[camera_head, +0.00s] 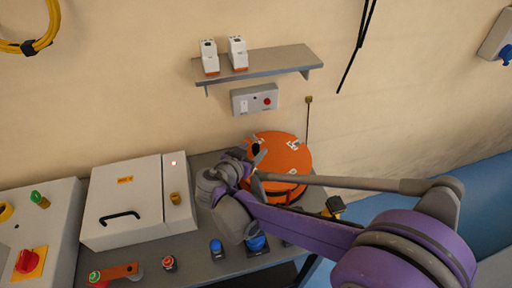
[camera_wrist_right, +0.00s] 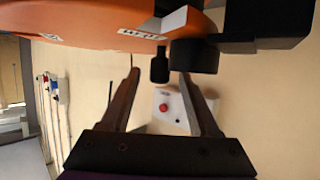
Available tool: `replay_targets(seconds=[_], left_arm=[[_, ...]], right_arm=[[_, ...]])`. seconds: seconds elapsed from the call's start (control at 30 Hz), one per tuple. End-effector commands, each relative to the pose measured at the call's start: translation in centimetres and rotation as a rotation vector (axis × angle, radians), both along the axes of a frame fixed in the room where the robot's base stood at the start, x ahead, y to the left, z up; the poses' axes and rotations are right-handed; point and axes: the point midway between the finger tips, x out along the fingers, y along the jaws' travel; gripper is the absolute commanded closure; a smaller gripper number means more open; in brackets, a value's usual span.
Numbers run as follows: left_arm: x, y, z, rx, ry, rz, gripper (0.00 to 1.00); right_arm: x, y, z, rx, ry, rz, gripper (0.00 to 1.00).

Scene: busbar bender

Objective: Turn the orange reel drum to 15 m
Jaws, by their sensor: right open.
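The orange reel drum (camera_head: 287,152) sits at the right end of the grey bench, with small white labels on its top. In the right wrist view its orange edge (camera_wrist_right: 75,25) fills the upper left, with a label there. My right gripper (camera_head: 247,160) is at the drum's left side, its arm crossing in front of the drum. In the wrist view the right gripper (camera_wrist_right: 158,76) is open. A small black knob (camera_wrist_right: 160,66) shows between its fingertips; I cannot tell whether they touch it. A thicker black cylinder (camera_wrist_right: 195,55) is beside it. My left gripper is not in view.
A wall shelf (camera_head: 265,63) with two white devices is above a grey switch box (camera_head: 255,99), near the drum. A white cabinet (camera_head: 125,200) stands left of my gripper. Blue buttons (camera_head: 257,243) and a red-orange lever (camera_head: 115,272) are along the bench front.

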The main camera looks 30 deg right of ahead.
Motion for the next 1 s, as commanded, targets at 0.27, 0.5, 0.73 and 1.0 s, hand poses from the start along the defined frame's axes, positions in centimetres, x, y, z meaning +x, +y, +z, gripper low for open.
replay_targets(seconds=[0.27,0.5,0.73,1.0], left_arm=[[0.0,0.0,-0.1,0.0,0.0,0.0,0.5],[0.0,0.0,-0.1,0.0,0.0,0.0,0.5],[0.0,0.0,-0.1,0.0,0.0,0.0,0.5],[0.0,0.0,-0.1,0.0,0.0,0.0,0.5]], right_arm=[[1.2,-1.8,-0.9,0.0,0.0,-0.001,0.38],[1.3,-1.8,-0.9,0.0,0.0,0.0,0.38],[1.3,-1.8,-0.9,0.0,0.0,0.0,0.76],[1.3,-1.8,-0.9,0.0,0.0,0.0,1.0]])
